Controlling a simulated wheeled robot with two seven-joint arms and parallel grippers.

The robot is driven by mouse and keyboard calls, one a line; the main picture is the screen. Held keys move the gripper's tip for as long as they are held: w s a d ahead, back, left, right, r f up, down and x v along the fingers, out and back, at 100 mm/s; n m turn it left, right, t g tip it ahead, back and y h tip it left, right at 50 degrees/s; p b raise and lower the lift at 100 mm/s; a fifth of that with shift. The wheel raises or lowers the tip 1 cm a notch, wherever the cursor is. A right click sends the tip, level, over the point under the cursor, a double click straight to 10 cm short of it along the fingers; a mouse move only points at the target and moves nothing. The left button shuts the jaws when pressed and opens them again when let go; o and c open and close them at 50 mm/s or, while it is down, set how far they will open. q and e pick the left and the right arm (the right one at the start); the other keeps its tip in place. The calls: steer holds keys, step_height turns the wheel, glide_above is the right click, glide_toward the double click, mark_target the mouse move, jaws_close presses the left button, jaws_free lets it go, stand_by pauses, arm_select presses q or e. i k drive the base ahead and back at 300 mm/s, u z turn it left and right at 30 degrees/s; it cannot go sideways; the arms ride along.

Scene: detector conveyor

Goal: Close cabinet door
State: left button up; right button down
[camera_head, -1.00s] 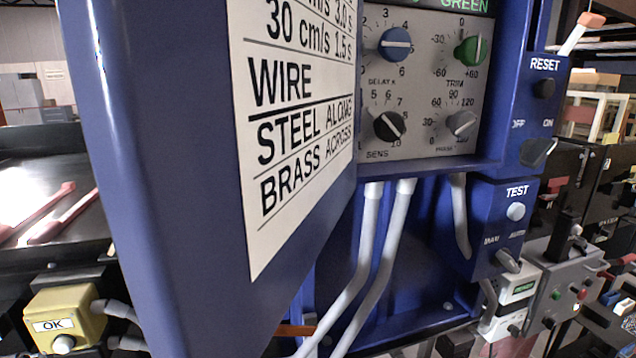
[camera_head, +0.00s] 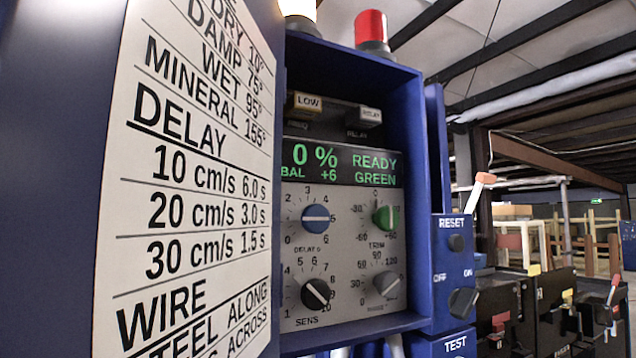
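The blue cabinet door (camera_head: 60,200) stands open at the left and fills much of the view. A white printed chart (camera_head: 195,190) with delay settings is on its inner face. The blue cabinet (camera_head: 408,120) is open beside it. Inside are a panel (camera_head: 345,230) with a green-lettered display (camera_head: 340,165), a blue knob (camera_head: 315,219), a green knob (camera_head: 385,217), a black knob (camera_head: 316,293) and a grey knob (camera_head: 387,284). Neither of my grippers is in view.
A red lamp (camera_head: 371,28) stands on top of the cabinet. Dark equipment (camera_head: 550,310) stands further right, with wooden frames behind.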

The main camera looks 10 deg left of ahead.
mark_target(141, 140)
steer(key=z, duration=1.3)
steer(key=k, duration=1.05)
steer(key=u, duration=1.1)
steer(key=i, duration=0.5)
steer(key=k, duration=0.95)
steer(key=z, duration=0.9)
